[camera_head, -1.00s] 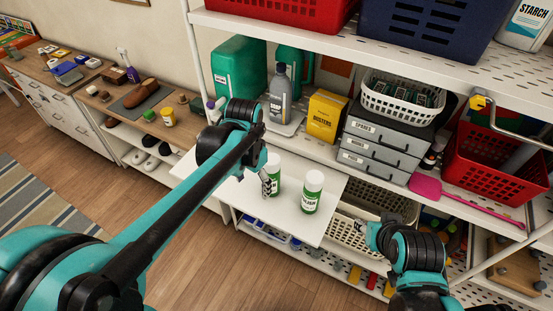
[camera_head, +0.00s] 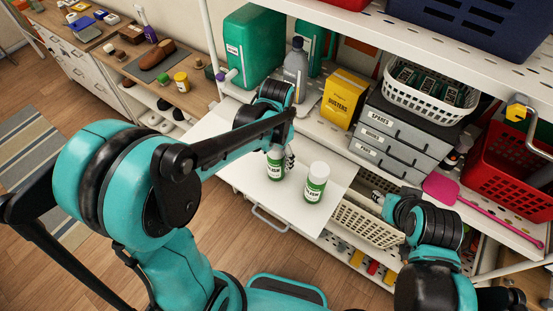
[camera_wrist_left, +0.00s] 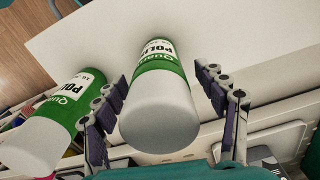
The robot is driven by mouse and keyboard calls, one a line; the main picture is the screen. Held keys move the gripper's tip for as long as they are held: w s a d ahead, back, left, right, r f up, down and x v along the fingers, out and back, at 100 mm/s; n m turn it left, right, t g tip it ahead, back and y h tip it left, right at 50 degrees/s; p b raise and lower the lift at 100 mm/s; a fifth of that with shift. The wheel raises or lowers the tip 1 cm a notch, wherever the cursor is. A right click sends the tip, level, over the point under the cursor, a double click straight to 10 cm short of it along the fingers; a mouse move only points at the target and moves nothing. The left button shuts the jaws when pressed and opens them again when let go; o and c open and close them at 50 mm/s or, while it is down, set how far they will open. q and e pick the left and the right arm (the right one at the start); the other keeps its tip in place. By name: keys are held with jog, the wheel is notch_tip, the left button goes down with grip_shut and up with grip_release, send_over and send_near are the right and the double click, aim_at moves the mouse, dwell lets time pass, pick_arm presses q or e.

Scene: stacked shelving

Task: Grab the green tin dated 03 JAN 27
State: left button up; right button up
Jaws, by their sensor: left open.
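Two green tins with white lids stand upright on the white pull-out board, the left tin (camera_head: 274,166) and the right tin (camera_head: 316,184). My left gripper (camera_head: 285,158) is at the left tin. In the left wrist view its open fingers (camera_wrist_left: 160,92) lie on either side of one tin (camera_wrist_left: 158,98), with gaps visible beside it. The other tin (camera_wrist_left: 62,112) is outside the fingers at the left.
The white board (camera_head: 240,180) is bare around the tins. Behind it are a grey bottle (camera_head: 296,72), a yellow dusters box (camera_head: 344,98) and grey drawers (camera_head: 400,140). A white basket (camera_head: 365,222) sits below right. A handle (camera_head: 268,219) hangs at the front.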

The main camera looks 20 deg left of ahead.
pick_arm(q)
jog(key=shift+f, duration=0.55)
jog(key=shift+c, duration=0.4)
jog(key=c, duration=1.4)
jog(key=shift+c, duration=0.2)
jog(key=shift+r, duration=0.2)
